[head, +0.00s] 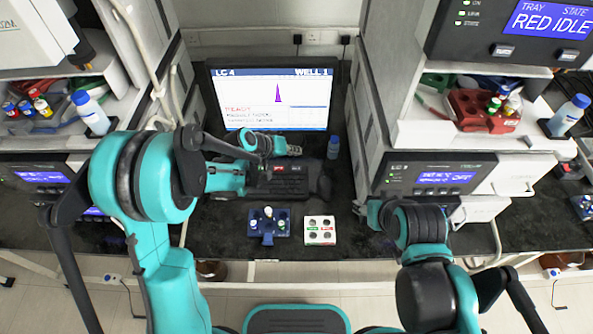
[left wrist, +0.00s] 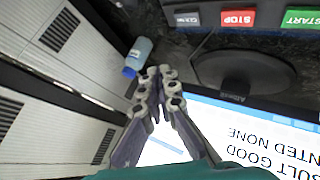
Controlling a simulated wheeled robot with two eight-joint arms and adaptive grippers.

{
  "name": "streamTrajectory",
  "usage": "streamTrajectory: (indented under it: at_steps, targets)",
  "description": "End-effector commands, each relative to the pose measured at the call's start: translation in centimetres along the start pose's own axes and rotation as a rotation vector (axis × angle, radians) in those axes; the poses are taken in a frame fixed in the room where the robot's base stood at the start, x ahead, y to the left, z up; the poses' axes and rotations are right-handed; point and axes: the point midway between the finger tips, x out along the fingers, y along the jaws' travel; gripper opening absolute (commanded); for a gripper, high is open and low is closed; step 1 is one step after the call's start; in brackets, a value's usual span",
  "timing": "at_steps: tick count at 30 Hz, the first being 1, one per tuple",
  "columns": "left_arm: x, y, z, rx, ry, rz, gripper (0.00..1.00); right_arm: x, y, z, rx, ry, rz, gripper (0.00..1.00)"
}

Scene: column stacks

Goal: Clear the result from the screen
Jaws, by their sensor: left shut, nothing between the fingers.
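The screen (head: 300,95) stands at the back centre and reads "LC 4" and "WELL 1", with a purple peak and red text. In the left wrist view the screen (left wrist: 275,135) is upside down, with "RESULT GOOD" legible. A dark button panel (head: 290,187) lies in front of it, partly covered by my left arm. The left wrist view shows a dark button (left wrist: 187,19), apparently "CLEAR", a red STOP button (left wrist: 238,17) and a green START button (left wrist: 303,17). My left gripper (head: 295,150) is shut and empty in front of the screen's lower edge, apart from the buttons. My right gripper is unclear beside the right-hand unit.
A blue-capped bottle (head: 333,147) stands close to the right of my left gripper. A blue vial rack (head: 268,222) and a white holder (head: 320,230) sit at the bench front. Instrument stacks (head: 425,180) wall in both sides.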

Motion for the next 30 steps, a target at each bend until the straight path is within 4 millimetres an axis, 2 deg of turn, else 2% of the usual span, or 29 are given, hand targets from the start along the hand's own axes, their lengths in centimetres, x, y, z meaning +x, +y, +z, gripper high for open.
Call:
streamTrajectory:
  at_steps: [6, 12, 30]
  targets:
    - [2.6, -1.9, 1.9, 0.000, 0.000, 0.000, 0.00, 2.2, 0.0, 1.6, 0.000, 0.000, 0.000, 0.49]
    - [4.1, -3.0, 3.0, 0.000, 0.000, 0.000, 0.00, 3.8, 0.0, 2.7, 0.000, 0.000, 0.000, 0.49]
    - [4.2, -3.1, 3.0, 0.000, 0.000, 0.000, 0.00, 3.9, 0.0, 2.8, 0.000, 0.000, 0.000, 0.49]
